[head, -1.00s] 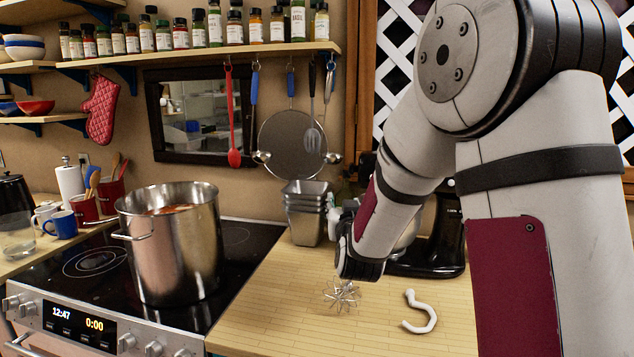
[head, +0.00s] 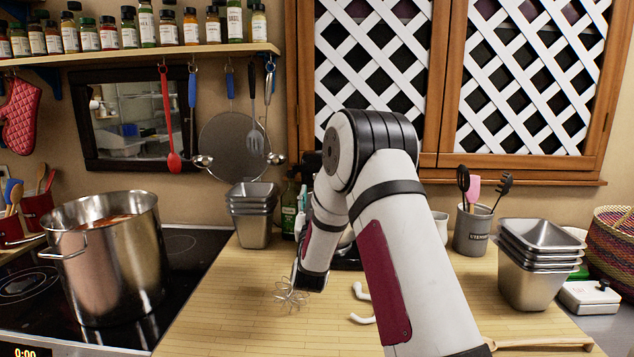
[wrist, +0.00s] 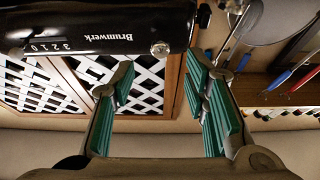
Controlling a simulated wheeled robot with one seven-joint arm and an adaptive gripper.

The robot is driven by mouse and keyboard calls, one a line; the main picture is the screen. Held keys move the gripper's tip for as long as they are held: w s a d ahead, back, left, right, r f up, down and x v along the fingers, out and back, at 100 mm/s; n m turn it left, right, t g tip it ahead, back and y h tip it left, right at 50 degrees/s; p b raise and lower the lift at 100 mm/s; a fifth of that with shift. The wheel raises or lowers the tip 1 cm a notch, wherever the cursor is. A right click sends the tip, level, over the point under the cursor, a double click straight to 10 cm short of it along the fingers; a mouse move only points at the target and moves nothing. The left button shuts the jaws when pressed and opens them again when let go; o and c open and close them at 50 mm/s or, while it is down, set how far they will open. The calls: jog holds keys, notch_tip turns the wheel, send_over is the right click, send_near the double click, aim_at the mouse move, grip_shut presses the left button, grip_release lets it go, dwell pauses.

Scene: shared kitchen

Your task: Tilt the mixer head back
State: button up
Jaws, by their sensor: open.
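The mixer is mostly hidden behind my arm in the head view; a piece of its black base (head: 347,257) shows beside the forearm. In the wrist view, the black mixer head (wrist: 100,28), with lettering, a row of speed numbers and a silver knob, spans the upper left. My gripper (wrist: 160,70) is open, its green-padded fingers apart with nothing between them. The fingertips appear close to the mixer head's edge; I cannot tell whether they touch it. The gripper is hidden in the head view.
A whisk (head: 291,295) and a white dough hook (head: 361,292) lie on the wooden counter (head: 225,318). A large steel pot (head: 108,255) stands on the stove at left. Stacked metal tins (head: 530,275) and a utensil crock (head: 473,232) stand at right.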

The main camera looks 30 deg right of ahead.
jog(key=x, duration=0.6)
jog(key=shift+w+d, duration=0.2)
jog(key=shift+w, duration=0.1)
jog(key=shift+r, duration=0.1)
grip_shut()
